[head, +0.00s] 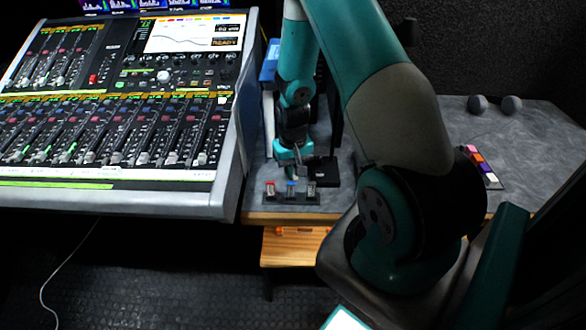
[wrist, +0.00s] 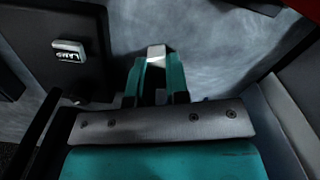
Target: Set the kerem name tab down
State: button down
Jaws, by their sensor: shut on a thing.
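My gripper (wrist: 156,68) is shut on a small pale tab, the kerem name tab (wrist: 156,52), at its teal fingertips in the wrist view. No lettering shows on the held tab. Grey counter shows around it, and I cannot tell whether it touches the counter. The plate shows at left in the wrist view (wrist: 85,80), bearing a pale tab with dark letters that look like LANG (wrist: 69,50).
A dark rack (head: 291,199) with red, blue and other small tabs stands at the counter's front edge. The mixing console (head: 235,130) borders the left.

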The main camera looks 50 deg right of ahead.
jog(key=shift+f, duration=0.15)
jog(key=c, duration=1.1)
grip_release()
